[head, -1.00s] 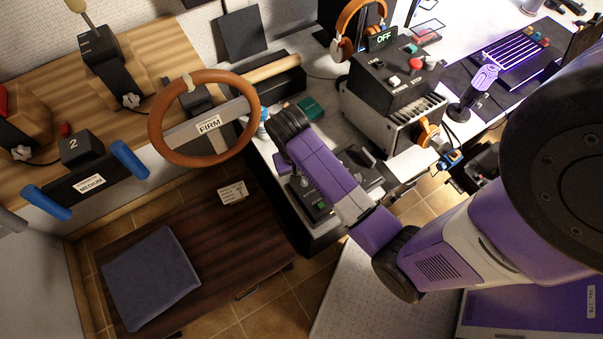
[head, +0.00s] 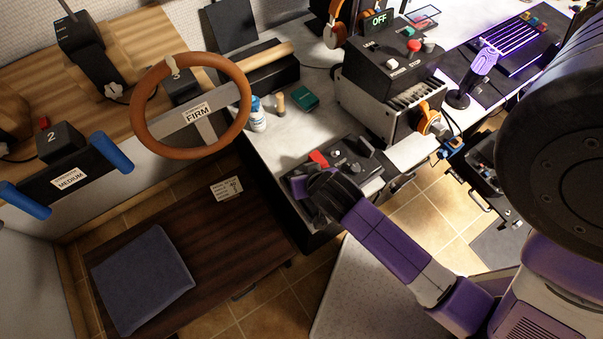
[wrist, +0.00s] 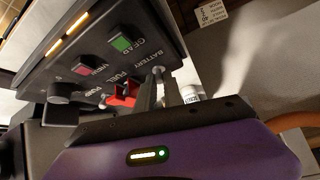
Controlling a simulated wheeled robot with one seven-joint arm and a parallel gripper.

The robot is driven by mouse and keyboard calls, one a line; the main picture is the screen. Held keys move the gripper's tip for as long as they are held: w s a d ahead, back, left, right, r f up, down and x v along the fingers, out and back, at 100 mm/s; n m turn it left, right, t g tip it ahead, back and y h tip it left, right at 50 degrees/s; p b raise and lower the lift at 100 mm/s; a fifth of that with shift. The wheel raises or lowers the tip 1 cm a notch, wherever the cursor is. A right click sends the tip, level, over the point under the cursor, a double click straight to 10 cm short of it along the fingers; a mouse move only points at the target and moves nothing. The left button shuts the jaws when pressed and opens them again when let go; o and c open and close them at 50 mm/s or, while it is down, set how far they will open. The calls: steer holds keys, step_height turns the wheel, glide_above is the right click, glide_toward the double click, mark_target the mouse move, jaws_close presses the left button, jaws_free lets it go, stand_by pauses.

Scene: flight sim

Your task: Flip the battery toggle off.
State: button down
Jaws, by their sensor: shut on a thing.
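The dark switch panel (wrist: 92,62) fills the upper left of the wrist view, with a BATTERY label near its edge. The battery toggle (wrist: 158,70) shows its round metallic tip between my fingertips. My gripper (wrist: 161,84) is shut on the toggle, with the two fingers on either side of it. Its base and the lever's exact tilt are hidden. In the head view the panel (head: 352,152) sits on the desk's near corner, and my gripper (head: 310,188) covers its front left part.
A red switch cover (wrist: 122,95) by the FUEL PUMP label and a green GEAR button (wrist: 121,43) are close to my fingers. A white bottle (head: 257,116) and a green box (head: 305,97) stand behind the panel. A steering wheel (head: 143,128) is at left.

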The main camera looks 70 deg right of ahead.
steer(key=shift+s+a+f+t+h+b, duration=0.15)
steer(key=shift+s+f+t+h+b, duration=0.15)
steer(key=shift+t+h+b, duration=0.5)
steer(key=shift+r+y+b, duration=0.1)
steer(key=shift+y+b, duration=0.2)
steer(key=c, duration=1.5)
jaws_free()
steer(key=shift+o, duration=0.2)
steer(key=shift+r, duration=0.1)
steer(key=v, duration=0.7)
steer(key=shift+s+a+r+b, duration=0.15)
steer(key=shift+a+b, duration=0.1)
steer(key=shift+b, duration=0.15)
